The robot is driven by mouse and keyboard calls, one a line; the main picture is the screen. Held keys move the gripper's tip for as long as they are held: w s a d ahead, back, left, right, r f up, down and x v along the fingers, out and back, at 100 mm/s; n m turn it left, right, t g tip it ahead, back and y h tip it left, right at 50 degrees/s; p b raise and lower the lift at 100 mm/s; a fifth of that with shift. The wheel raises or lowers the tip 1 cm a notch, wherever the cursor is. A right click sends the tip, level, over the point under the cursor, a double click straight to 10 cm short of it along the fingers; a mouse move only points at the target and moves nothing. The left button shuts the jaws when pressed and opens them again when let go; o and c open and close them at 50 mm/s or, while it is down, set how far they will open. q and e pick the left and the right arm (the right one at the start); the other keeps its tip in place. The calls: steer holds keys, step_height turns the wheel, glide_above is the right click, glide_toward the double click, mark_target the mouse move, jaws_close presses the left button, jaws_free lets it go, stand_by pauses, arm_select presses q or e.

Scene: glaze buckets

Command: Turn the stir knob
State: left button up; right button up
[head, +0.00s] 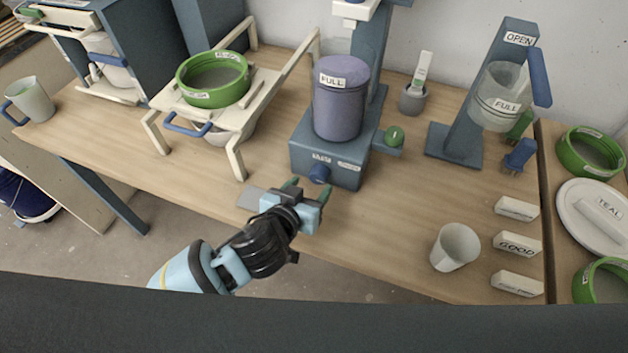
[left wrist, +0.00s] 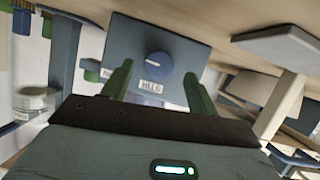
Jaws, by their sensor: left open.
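The stir knob (head: 319,173) is a round blue knob on the front of a blue-grey stirrer base (head: 345,174). A purple bucket (head: 340,105) labelled FULL stands on that base. My left gripper (head: 308,190) is open just in front of the knob, with its two green fingers pointing toward it. In the left wrist view the knob (left wrist: 159,65) has a white pointer line and sits between the open fingers (left wrist: 156,88), seemingly apart from them. A label below it appears to read STIR. My right gripper is in neither view.
A cream rack (head: 246,118) with a green-rimmed sieve (head: 213,79) stands to the left. A white cup (head: 455,247) and several label blocks (head: 517,244) stand to the right. The table front between gripper and cup is clear.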

mark_target(319, 175)
arm_select(q)
steer(key=shift+x, duration=1.5)
steer(key=c, duration=1)
steer(key=shift+d, duration=0.1)
